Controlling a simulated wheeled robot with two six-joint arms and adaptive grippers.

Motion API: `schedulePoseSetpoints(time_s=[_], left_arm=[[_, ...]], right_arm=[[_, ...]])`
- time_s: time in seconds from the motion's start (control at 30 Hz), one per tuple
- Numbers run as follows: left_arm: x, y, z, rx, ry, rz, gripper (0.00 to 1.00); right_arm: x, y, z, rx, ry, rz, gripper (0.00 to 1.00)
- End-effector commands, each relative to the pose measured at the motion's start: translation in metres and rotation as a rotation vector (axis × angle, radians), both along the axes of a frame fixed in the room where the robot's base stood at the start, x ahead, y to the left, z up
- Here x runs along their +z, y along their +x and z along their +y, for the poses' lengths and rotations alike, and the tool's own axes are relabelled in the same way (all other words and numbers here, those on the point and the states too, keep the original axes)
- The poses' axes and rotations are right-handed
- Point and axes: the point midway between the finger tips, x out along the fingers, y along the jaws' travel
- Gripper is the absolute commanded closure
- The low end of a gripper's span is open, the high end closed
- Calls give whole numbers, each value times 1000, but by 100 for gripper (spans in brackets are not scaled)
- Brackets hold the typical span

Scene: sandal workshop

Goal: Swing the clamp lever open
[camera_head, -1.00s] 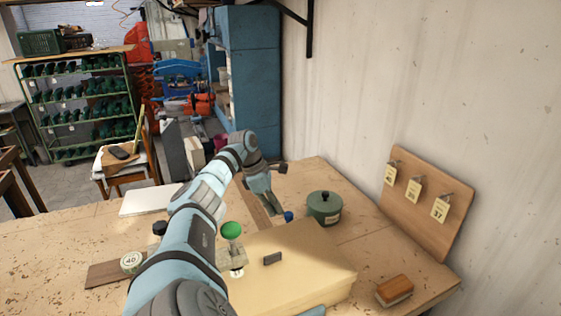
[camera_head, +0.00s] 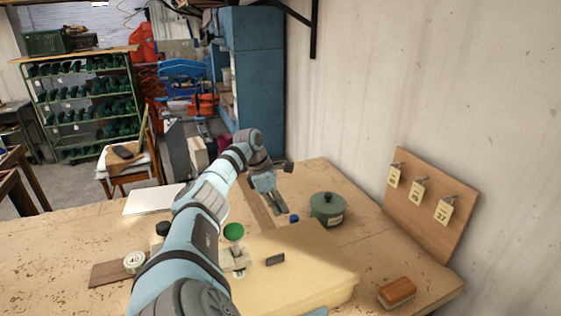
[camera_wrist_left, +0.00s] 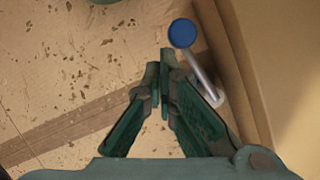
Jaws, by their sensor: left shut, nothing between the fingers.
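The clamp lever is a metal rod (camera_wrist_left: 203,77) with a blue ball knob (camera_wrist_left: 182,33), leaning beside a tan block in the left wrist view. In the head view its blue knob (camera_head: 294,218) shows near the far edge of the tan block, and the rod is mostly hidden. My left gripper (camera_head: 280,212) is shut and empty, just left of the knob. In the left wrist view its fingertips (camera_wrist_left: 164,54) are together, pointing just left of the rod, with a small gap to the knob. My right gripper is not in view.
The large tan block (camera_head: 310,290) carries a small dark piece (camera_head: 275,259). A green lidded pot (camera_head: 327,209) stands right of the knob. A brush (camera_head: 397,292) and a tag board (camera_head: 430,205) are at right. A green-topped item (camera_head: 233,232) stands near my arm.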

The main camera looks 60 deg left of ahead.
Motion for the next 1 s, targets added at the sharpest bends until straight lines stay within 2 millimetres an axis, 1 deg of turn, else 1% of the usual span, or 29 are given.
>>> schedulePoseSetpoints(time_s=[0.17, 0.3, 0.4, 0.5, 0.67, 1.0], left_arm=[[32, -10, 7, 0, 3, -3, 100], [63, -19, 12, 1, 2, -7, 100], [82, -25, 16, 0, 0, -7, 100], [95, -29, 18, 0, 1, -7, 100], [104, -33, 20, -1, 0, -2, 100], [104, -34, 20, -1, 0, 0, 100]], right_arm=[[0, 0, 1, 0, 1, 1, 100], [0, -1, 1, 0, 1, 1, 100], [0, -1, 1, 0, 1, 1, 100], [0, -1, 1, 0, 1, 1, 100], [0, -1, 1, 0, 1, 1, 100], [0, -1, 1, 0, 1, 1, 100]])
